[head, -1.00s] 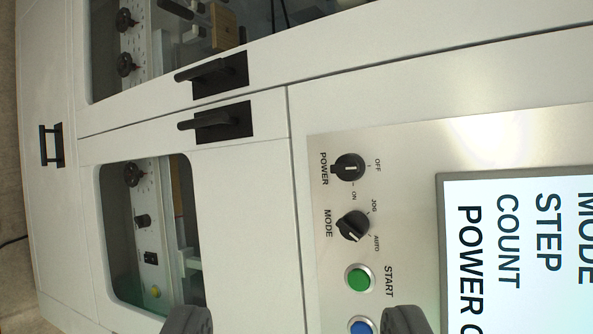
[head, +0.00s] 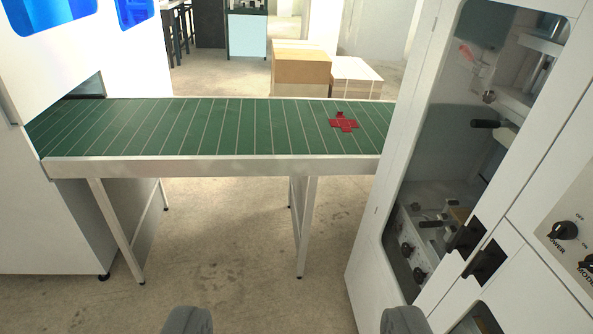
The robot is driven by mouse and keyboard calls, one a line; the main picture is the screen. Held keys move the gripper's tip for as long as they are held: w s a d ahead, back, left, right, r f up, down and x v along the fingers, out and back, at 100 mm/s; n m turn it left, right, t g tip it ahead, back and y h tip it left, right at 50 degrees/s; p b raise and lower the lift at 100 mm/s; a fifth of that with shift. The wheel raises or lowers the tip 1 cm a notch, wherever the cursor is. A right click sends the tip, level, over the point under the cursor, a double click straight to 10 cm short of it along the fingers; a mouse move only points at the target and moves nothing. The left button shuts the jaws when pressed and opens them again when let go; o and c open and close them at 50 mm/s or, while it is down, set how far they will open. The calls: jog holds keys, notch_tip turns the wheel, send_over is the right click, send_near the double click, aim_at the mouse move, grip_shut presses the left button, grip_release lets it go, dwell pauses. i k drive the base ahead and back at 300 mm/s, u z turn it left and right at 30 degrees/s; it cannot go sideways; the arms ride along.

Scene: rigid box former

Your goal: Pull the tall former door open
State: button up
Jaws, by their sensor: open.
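The tall former door (head: 397,190) is a white panel with a large window on the right of the head view. It looks shut. Its black bar handle (head: 466,237) sits low on its right edge, beside a similar handle (head: 486,263) on the neighbouring panel. My gripper (head: 295,322) is open and empty at the bottom of the view. Its two grey fingertips are wide apart, left of the door and apart from it. The door's top and the lower panel are cut off by the frame.
A green conveyor (head: 220,130) on metal legs runs from a white machine (head: 60,215) at left towards the former, with a red cross-shaped blank (head: 343,122) on it. Cardboard boxes (head: 302,66) stand behind. The floor (head: 225,240) before the conveyor is clear.

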aim_at(570, 78)
jog(key=u, duration=0.05)
jog(key=k, duration=0.35)
jog(key=z, duration=0.4)
jog(key=i, duration=1.25)
jog(key=u, duration=0.35)
